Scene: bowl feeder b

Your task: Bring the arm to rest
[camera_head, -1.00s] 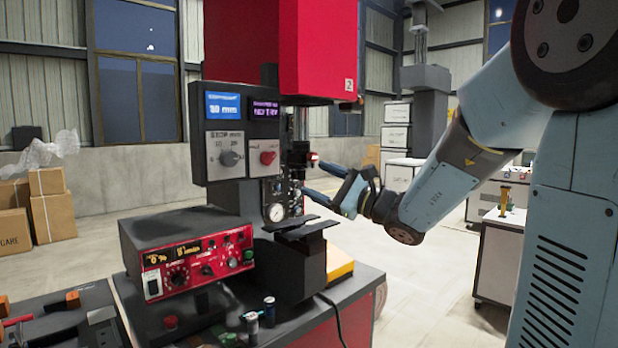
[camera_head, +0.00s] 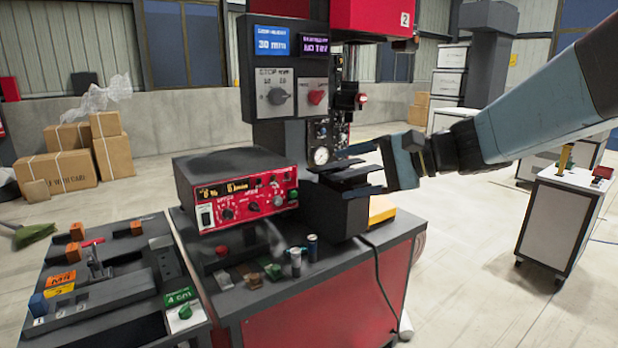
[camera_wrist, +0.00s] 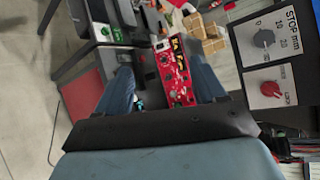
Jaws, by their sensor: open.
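My gripper (camera_head: 347,170) is at the right side of the red and black machine, in front of its dark plate (camera_head: 352,178) in the head view. Its two blue fingers point left and are apart, with nothing seen between them. In the wrist view my gripper (camera_wrist: 163,88) is also open, with the red control panel (camera_wrist: 175,75) showing beyond and between the fingers. I cannot tell whether a finger touches the plate.
A control box (camera_head: 245,190) and several small cylinders stand on the machine's bench. A dark table (camera_head: 100,285) with switches is at left. The stop-knob panel (camera_wrist: 270,55) is close at right in the wrist view. A white cart (camera_head: 562,225) stands right, with open floor between.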

